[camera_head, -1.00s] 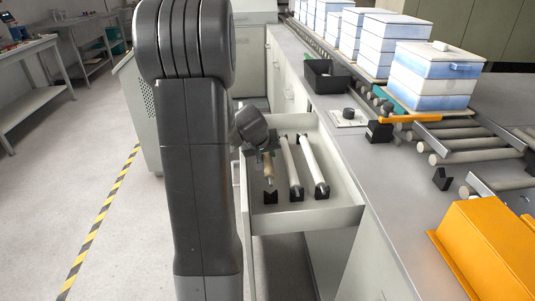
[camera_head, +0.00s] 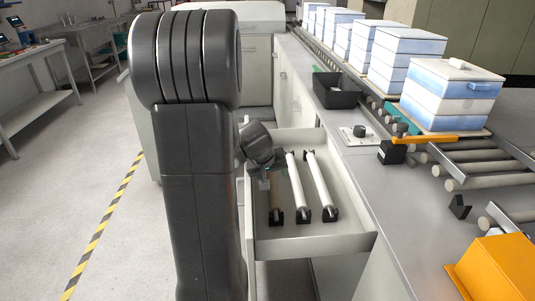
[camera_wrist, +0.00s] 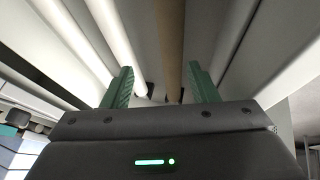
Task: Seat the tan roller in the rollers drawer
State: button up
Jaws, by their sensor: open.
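The tan roller (camera_head: 277,192) lies at the left in the open rollers drawer (camera_head: 312,243), beside two white rollers. Its near end is at a black cradle (camera_head: 276,217); whether it is fully down in it I cannot tell. Its far end is hidden behind my arm in the head view. My gripper (camera_head: 265,183) is at the roller's left side there. In the wrist view my gripper (camera_wrist: 161,86) has its two green fingers wide apart, with the tan roller (camera_wrist: 171,45) running between them, apart from both.
The white rollers (camera_head: 297,187) and (camera_head: 321,184) rest in their own black cradles to the right. The drawer walls stand close on both sides. The counter (camera_head: 395,215) on the right carries a black bin (camera_head: 336,92), a conveyor with stacked boxes (camera_head: 452,95) and an orange housing (camera_head: 498,270).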

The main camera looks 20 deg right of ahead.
jog(key=s+p+v, duration=0.1)
jog(key=p+v, duration=0.1)
jog(key=v, duration=1.2)
jog(key=shift+f+t, duration=0.25)
jog(key=shift+t, duration=0.15)
jog(key=shift+w, duration=0.1)
jog(key=shift+g, duration=0.4)
jog(key=x, duration=0.4)
jog(key=b+x, duration=0.1)
jog(key=x, duration=0.7)
jog(key=shift+s+a+f+b, duration=0.3)
jog(key=shift+a+f, duration=0.05)
jog(key=shift+f, duration=0.05)
jog(key=shift+r, duration=0.1)
